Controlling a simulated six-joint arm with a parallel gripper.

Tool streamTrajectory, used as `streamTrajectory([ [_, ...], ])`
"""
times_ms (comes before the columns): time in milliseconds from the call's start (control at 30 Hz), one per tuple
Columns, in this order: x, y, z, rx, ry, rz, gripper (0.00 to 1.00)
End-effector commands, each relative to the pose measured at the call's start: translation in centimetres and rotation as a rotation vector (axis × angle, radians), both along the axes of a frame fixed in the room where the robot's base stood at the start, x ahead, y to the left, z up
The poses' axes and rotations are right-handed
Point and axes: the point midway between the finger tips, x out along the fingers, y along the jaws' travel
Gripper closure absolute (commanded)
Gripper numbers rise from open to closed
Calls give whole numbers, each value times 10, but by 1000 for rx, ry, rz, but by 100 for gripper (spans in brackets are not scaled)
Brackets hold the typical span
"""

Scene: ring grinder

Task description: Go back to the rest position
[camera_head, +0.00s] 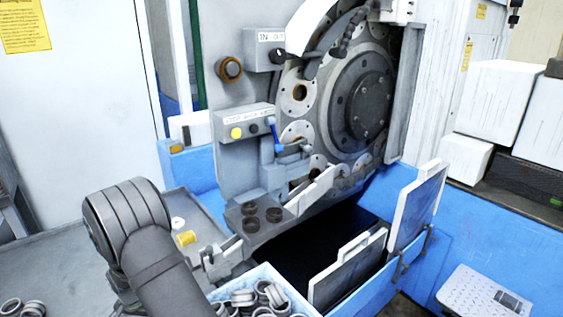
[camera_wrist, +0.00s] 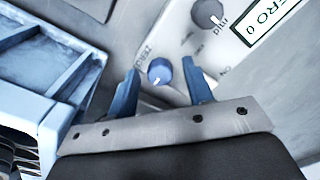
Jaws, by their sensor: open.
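My gripper (camera_wrist: 160,66) shows in the wrist view as two blue fingers spread apart on a metal plate, with nothing held between them. Past the fingertips lies a grey panel with a blue knob (camera_wrist: 160,73), which appears in the gap between the fingers. I cannot tell how far the knob is from the fingers. In the head view my dark arm rises at the lower left, bent over beside the ring grinder (camera_head: 365,105); the fingers cannot be made out clearly there.
A light blue bin of metal rings (camera_head: 258,292) stands at the bottom. Several dark rings (camera_head: 262,213) sit on the machine's ledge. A yellow cylinder (camera_head: 187,238) is on the grey table. In the wrist view, a grey dial (camera_wrist: 207,14) and a blue-rimmed tray (camera_wrist: 60,115) lie near the gripper.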

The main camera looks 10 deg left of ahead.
Motion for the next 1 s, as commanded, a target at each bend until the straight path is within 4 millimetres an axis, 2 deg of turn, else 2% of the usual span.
streamTrajectory([
  [1000, 0, 0, 0, 0, 0, 831, 53],
])
